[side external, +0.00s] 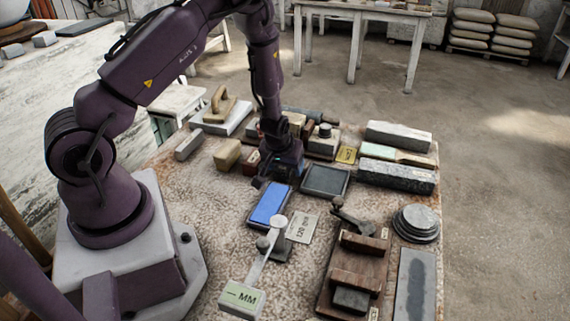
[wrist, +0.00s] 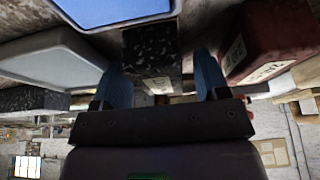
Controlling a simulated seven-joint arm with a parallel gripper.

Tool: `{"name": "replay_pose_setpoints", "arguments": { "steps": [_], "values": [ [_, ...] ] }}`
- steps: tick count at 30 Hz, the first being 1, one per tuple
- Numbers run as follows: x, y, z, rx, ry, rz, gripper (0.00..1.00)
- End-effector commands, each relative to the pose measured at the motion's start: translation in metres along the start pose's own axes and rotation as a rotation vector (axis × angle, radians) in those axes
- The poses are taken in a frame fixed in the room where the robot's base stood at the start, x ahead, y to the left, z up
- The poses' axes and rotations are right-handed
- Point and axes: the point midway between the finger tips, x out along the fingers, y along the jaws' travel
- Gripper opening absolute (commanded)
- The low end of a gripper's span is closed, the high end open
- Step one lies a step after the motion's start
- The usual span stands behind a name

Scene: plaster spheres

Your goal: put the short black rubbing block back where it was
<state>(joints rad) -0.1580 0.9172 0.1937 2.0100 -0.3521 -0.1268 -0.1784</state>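The short black rubbing block (wrist: 150,48), dark with pale specks, shows in the wrist view between my two blue fingers. My gripper (wrist: 163,80) is open around it: a gap shows between the block and the right finger, while the left finger lies close to its edge. I cannot tell whether the block's underside touches the table. In the side view my gripper (side external: 278,174) is low over the table, just behind the blue pad (side external: 270,204), and largely hides the block there.
A grey-topped tray (side external: 326,180) stands close right of my gripper. A red-brown labelled block (wrist: 275,35) is close beside the right finger in the wrist view. A yellowish block (side external: 228,154) lies to the left. A wooden fixture (side external: 352,265) and lever scale (side external: 262,262) stand in front.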

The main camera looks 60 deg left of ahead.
Motion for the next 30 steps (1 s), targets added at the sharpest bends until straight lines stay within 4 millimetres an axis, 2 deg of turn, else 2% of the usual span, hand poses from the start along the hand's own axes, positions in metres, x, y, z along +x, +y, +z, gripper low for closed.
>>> {"name": "replay_pose_setpoints", "arguments": {
  "steps": [5,8,21,30],
  "values": [
    [-0.003,0.000,-0.001,0.000,0.000,0.001,0.68],
    [-0.012,0.001,-0.002,0.001,0.001,0.001,0.68],
    [-0.099,0.001,-0.001,0.001,0.002,0.004,0.68],
    [-0.125,0.002,-0.001,0.002,-0.003,0.009,0.68]
  ]
}}
